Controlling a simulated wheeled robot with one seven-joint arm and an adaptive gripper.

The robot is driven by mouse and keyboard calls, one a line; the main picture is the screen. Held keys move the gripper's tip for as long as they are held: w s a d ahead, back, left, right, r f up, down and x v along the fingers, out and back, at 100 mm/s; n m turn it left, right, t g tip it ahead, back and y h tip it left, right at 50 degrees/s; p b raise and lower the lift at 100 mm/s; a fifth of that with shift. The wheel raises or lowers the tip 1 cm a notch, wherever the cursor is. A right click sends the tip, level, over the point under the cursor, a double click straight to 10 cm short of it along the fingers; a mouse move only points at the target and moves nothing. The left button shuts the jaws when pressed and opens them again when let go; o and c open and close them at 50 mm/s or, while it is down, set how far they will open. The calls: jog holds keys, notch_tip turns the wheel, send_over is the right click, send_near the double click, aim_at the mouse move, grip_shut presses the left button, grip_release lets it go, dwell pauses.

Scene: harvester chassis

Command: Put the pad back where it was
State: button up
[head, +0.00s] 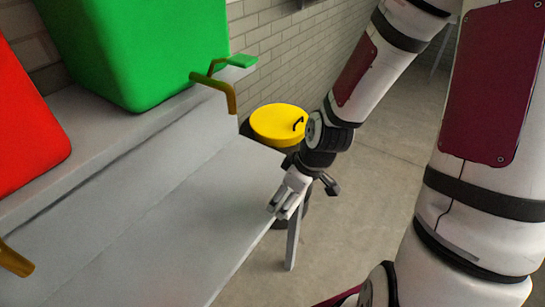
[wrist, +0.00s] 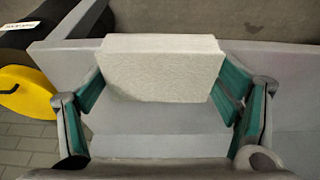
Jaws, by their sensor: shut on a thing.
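The pad (wrist: 162,65) is a pale grey-white rectangular block in the wrist view. My gripper (wrist: 162,84) is shut on it, with a green-lined finger at each end of the pad. A grey flat surface shows behind and below the pad; I cannot tell whether the pad touches it. In the head view my gripper (head: 287,204) is at the right edge of the grey bench (head: 150,225), pointing down. The pad cannot be made out in that view.
A green bin (head: 145,45) and a red bin (head: 25,130) stand on the raised back ledge. A bent yellow-brown handle (head: 218,92) sticks out beside the green bin. A round yellow lid (head: 278,124) is beyond the bench end. The bench middle is clear.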

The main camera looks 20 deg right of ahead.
jog(key=b, duration=0.2)
send_over(262, 172)
jog(key=shift+s+d+f, duration=0.3)
jog(key=shift+s+f, duration=0.15)
jog(key=shift+f, duration=0.3)
jog(key=shift+f+b, duration=0.3)
jog(key=shift+f, duration=1.45)
jog(key=shift+f, duration=0.1)
jog(key=o, duration=1.2)
jog(key=shift+c, duration=0.2)
jog(key=p+v, duration=0.2)
jog(key=v, duration=1)
jog(key=s+a+r+m+h, duration=0.2)
jog(key=s+r+m, duration=0.2)
jog(key=s+r, duration=1.05)
jog(key=s+r+m, duration=0.2)
jog(key=s+m, duration=0.1)
jog(key=s, duration=1.1)
jog(key=shift+s+r+t, duration=0.15)
jog(key=shift+s+t, duration=0.05)
jog(key=shift+t, duration=0.1)
